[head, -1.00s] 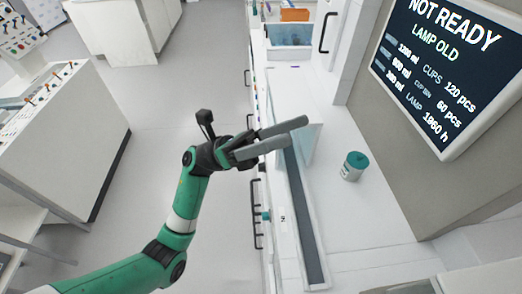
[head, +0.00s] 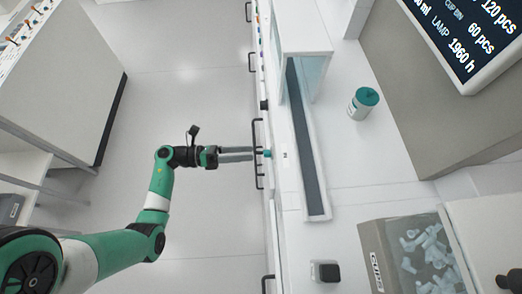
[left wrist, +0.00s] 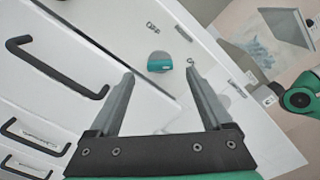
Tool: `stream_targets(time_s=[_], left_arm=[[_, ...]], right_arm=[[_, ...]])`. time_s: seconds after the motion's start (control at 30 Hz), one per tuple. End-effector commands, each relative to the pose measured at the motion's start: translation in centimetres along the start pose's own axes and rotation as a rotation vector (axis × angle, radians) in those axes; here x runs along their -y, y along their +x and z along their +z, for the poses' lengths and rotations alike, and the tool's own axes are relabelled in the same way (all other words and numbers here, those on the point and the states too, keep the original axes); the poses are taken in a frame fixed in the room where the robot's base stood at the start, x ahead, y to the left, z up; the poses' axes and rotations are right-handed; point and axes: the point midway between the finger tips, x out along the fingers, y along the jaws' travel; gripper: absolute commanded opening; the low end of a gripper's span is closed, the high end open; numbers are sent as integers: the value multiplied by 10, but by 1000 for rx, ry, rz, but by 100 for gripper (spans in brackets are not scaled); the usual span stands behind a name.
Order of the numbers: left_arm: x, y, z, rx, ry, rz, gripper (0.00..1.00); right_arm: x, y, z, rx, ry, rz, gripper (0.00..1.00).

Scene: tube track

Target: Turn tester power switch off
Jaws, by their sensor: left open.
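A round teal-and-white knob (head: 267,153), which looks like the tester power switch, sits on the front edge of the white bench, beside the tester track (head: 313,190). In the left wrist view the knob (left wrist: 160,64) lies between my fingertips as seen by the camera, apart from both fingers. My left gripper (head: 254,154) is open and empty, its fingers pointing at the knob from the left. It also shows in the left wrist view (left wrist: 160,74). My right gripper is not in view.
Black drawer handles (head: 258,135) run along the bench front close to my left fingers. A teal-lidded jar (head: 361,103) stands on the bench. A box of cups (head: 376,258) and a small black-topped block (head: 326,271) are at lower right. The floor on the left is clear.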

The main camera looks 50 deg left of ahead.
Motion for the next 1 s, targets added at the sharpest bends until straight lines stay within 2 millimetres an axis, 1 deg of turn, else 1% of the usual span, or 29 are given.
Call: stream_targets(time_s=[0.03,0.1,0.23,0.37,0.57,0.6,0.77,0.8,0.97,1.0], left_arm=[[0,13,-2,-5,2,-5,82],[0,27,-2,-3,2,-5,82],[0,45,0,-2,1,-3,82],[0,53,0,0,1,-2,82],[0,53,1,1,0,-1,82],[0,53,1,1,1,-1,81],[0,53,1,2,1,-1,52],[0,53,1,2,1,-1,45],[0,53,1,2,1,-1,16],[0,53,1,2,1,-1,9]], right_arm=[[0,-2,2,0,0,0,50],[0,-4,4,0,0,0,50],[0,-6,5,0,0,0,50],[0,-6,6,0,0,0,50],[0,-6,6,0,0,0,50],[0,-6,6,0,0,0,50],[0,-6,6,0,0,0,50],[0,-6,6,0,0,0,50],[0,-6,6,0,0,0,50],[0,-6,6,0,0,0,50]])
